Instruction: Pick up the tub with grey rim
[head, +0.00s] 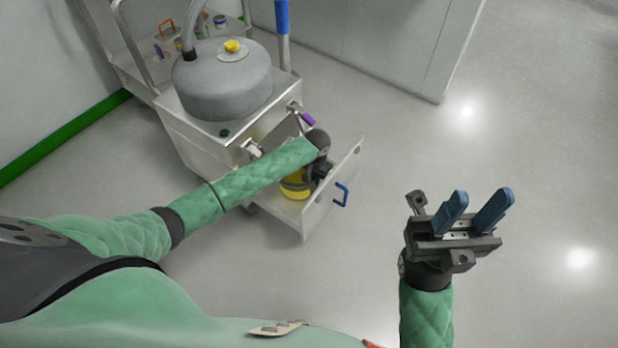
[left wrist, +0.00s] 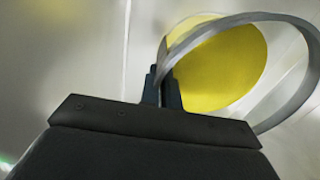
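The tub, yellow with a grey rim (head: 295,190), stands in the open drawer of the steel cart in the head view, partly hidden by my left arm and gripper. In the left wrist view its grey rim (left wrist: 296,30) curves from my fingers round to the right, with a round yellow surface (left wrist: 222,70) beyond. My left gripper (left wrist: 161,78) has its fingers close together at the rim's left side, and they look shut on it. My right gripper (head: 480,208) is open and empty over the floor at the right.
A grey round vessel (head: 222,80) with a yellow knob sits on the cart. A shelf with small items stands behind at the left. The floor at the right is clear.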

